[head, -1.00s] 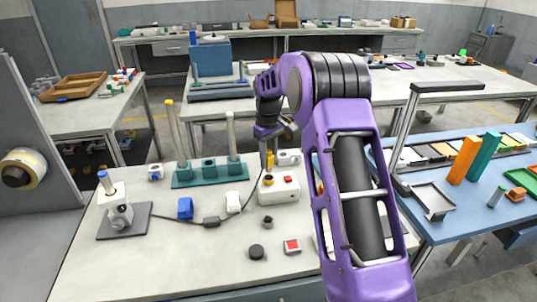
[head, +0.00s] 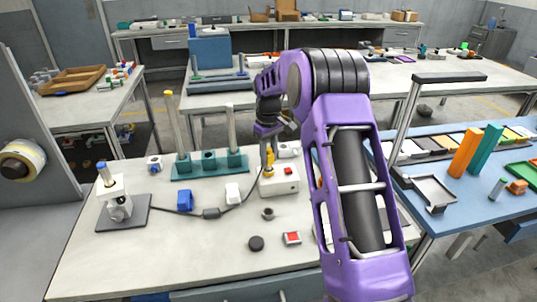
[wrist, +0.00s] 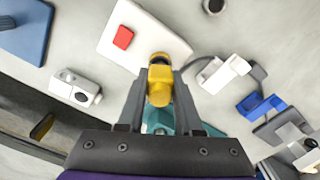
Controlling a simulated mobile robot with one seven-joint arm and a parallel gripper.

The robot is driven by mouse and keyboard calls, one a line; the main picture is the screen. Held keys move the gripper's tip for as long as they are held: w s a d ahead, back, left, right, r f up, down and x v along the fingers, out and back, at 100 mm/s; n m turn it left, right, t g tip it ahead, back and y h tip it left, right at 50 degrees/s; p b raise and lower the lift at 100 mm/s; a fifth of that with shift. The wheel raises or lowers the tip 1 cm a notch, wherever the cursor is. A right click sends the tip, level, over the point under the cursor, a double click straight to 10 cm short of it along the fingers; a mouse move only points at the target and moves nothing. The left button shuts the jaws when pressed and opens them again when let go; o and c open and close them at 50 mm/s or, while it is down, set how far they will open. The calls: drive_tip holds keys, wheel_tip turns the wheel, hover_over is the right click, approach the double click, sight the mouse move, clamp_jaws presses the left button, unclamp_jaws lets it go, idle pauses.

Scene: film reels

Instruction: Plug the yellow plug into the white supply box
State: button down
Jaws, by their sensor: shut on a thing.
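The white supply box (head: 281,184) stands on the near bench, with a red button on top; it also fills the upper middle of the wrist view (wrist: 147,38). My gripper (head: 269,163) is over the left part of the box, pointing down. It is shut on the yellow plug (wrist: 159,86), which sits between the two fingers in the wrist view. The plug's lower end meets the box's top at the socket. The socket is mostly hidden by the plug, so I cannot tell how deep it sits. A dark cable runs left from the plug.
A teal rack (head: 210,164) with upright rods stands behind left. Blue (head: 185,200) and white (head: 232,193) blocks lie left of the box. A black knob (head: 256,243) lies in front.

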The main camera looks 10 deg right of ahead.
drive_tip(key=shift+f+b, duration=0.35)
drive_tip(key=shift+f, duration=0.7)
drive_tip(key=c, duration=0.5)
unclamp_jaws()
wheel_tip(320, 180, up, 17)
drive_tip(key=p, duration=0.2)
drive_tip(key=shift+r, duration=0.2)
drive_tip(key=shift+w, duration=0.1)
